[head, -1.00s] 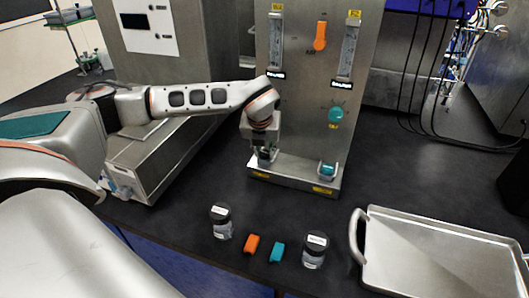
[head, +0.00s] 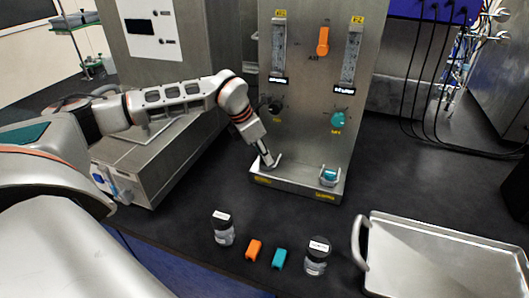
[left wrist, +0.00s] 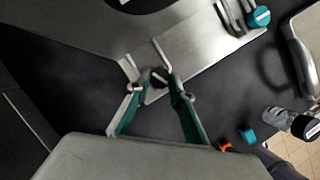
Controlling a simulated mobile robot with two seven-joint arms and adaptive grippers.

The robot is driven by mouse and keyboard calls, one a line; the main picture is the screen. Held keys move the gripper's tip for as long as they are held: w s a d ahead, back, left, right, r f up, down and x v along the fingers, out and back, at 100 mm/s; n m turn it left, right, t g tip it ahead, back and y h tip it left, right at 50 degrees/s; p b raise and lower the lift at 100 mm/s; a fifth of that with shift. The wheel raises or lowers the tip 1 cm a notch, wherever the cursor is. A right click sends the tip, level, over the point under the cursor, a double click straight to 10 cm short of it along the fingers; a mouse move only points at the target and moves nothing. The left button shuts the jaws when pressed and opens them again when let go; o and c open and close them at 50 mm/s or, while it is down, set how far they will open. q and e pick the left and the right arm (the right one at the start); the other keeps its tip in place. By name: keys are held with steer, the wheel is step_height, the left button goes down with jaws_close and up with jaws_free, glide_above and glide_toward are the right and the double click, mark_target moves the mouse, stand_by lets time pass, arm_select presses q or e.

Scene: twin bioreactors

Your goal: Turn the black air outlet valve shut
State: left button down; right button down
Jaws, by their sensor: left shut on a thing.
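The steel panel (head: 305,60) stands on a base with two outlet valves at its front. My left gripper (head: 268,161) reaches down to the left outlet on that base. In the left wrist view, my left gripper's teal-sided fingers (left wrist: 155,87) stand on either side of the small black air outlet valve (left wrist: 160,76), shut on it. The fingers hide most of this valve in the head view. The teal-capped outlet valve (head: 329,175) is at the base's right end, apart from the gripper. My right gripper is not in view.
A black knob (head: 275,108), a teal knob (head: 338,120) and an orange handle (head: 323,41) are on the panel. In front are two jars (head: 223,228) (head: 316,256), an orange piece (head: 254,250), a teal piece (head: 279,258) and a metal tray (head: 440,255).

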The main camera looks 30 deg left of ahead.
arm_select(q)
steer(key=m, duration=0.2)
steer(key=m+g+h+p, duration=0.1)
steer(key=m, duration=0.1)
steer(key=shift+w+a+m, duration=0.15)
steer(key=shift+m, duration=0.25)
stand_by(0.4)
steer(key=c, duration=1.8)
jaws_free()
steer(key=shift+h, duration=0.3)
steer(key=v, duration=1.2)
steer(key=shift+w+r, duration=0.1)
steer(key=shift+w, duration=0.05)
